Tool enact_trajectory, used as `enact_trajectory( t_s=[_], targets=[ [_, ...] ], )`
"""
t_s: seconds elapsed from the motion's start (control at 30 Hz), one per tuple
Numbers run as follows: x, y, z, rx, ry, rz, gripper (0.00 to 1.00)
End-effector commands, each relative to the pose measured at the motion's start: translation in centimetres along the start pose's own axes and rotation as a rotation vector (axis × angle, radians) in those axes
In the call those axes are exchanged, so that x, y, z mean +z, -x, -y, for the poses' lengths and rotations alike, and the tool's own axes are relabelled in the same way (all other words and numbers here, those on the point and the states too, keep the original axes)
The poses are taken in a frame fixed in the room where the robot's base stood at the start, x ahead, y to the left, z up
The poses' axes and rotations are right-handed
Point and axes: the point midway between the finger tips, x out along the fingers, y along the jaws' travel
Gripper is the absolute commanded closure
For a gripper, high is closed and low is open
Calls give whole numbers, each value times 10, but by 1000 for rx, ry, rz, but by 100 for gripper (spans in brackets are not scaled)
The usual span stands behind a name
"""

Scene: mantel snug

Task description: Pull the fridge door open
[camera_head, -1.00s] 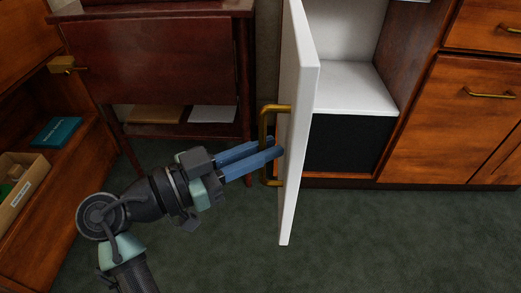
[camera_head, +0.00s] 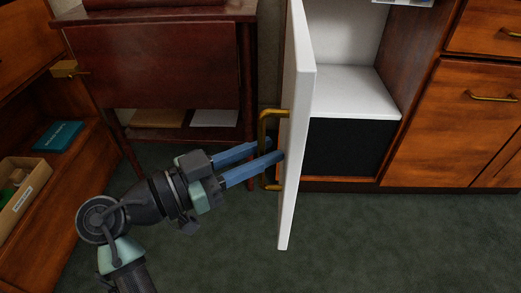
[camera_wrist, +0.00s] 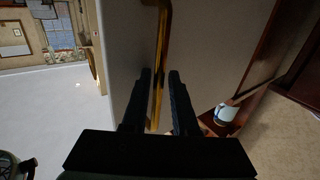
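The white fridge door (camera_head: 299,150) stands swung well out from the cabinet, seen nearly edge-on in the head view. Its brass handle (camera_head: 263,150) is on the left face and also shows in the wrist view (camera_wrist: 162,50). My gripper (camera_head: 276,148) reaches in from the left at the handle. In the wrist view, my gripper's dark fingers (camera_wrist: 160,75) stand on either side of the handle bar, with a narrow gap showing beside it, so it looks open around the bar. The fridge's white interior (camera_head: 350,90) is exposed, with a dark panel below.
A dark red wooden desk (camera_head: 155,65) stands behind my arm. A shelf at the left holds a teal book (camera_head: 58,135) and a box (camera_head: 22,195). Wooden cabinets (camera_head: 450,130) stand at right. The green carpet (camera_head: 400,245) in front is clear.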

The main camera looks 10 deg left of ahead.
Motion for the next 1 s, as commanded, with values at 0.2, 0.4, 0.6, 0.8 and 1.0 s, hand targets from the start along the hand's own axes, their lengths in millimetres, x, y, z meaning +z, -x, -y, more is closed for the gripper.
enact_trajectory(
  t_s=[0.2,0.4,0.6,0.8,1.0],
  targets=[
    [-3,27,1,-5,4,0,73],
    [-5,73,2,-7,3,-2,73],
    [-4,110,1,-6,1,-2,73],
    [-1,127,1,-3,0,-1,73],
    [0,129,0,-2,0,-1,73]
  ],
)
